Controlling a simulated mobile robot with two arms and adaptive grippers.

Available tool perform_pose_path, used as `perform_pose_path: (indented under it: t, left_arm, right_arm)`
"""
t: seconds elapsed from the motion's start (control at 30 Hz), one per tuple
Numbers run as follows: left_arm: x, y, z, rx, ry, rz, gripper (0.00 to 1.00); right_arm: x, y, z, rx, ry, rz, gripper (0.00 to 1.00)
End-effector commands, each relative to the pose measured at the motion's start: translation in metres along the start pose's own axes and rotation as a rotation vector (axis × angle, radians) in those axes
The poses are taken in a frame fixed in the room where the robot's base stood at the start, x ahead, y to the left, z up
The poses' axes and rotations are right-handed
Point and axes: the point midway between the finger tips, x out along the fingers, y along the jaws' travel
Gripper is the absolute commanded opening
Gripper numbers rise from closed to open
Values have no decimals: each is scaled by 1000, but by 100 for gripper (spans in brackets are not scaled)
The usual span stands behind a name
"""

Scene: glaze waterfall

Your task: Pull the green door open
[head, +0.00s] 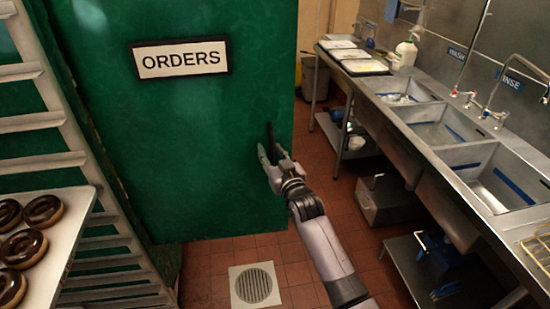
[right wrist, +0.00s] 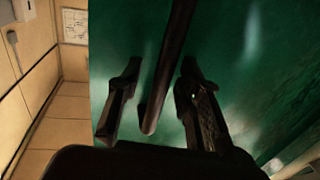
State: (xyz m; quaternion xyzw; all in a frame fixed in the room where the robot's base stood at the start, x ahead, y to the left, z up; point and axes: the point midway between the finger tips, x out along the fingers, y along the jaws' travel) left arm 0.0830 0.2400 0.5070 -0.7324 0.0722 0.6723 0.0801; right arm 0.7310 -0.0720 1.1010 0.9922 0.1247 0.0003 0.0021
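The green door (head: 200,130) stands upright at the left centre of the head view, with a white "ORDERS" sign (head: 180,59) on it. A dark bar handle (head: 270,133) is near the door's right edge. My right gripper (head: 270,158) is at this handle, its arm reaching up from below. In the right wrist view the handle (right wrist: 170,65) runs down between the two fingers of the gripper (right wrist: 158,95). The fingers are apart, with gaps visible on both sides of the bar. The door also fills much of that view (right wrist: 250,80). My left gripper is not in view.
A rack (head: 90,165) with a tray of chocolate doughnuts (head: 40,213) stands close at the left. A steel sink counter (head: 440,130) runs along the right. A floor drain (head: 254,286) lies in the red tiles below the door. The floor between door and counter is mostly clear.

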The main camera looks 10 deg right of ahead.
Motion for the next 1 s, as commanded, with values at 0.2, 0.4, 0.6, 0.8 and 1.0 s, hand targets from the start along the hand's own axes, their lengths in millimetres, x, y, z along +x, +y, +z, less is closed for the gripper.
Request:
perform_pose_path:
  t: [0.2,0.4,0.6,0.8,1.0]
  left_arm:
    - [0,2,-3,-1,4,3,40]
    - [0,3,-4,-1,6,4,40]
    - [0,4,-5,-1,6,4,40]
    - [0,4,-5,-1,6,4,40]
    - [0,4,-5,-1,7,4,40]
  right_arm:
    - [-24,0,1,0,0,0,33]
    - [-64,0,1,0,-2,0,33]
    - [-100,0,1,0,-2,0,33]
    - [-117,0,0,-1,0,0,33]
    - [-118,0,0,-1,1,0,33]
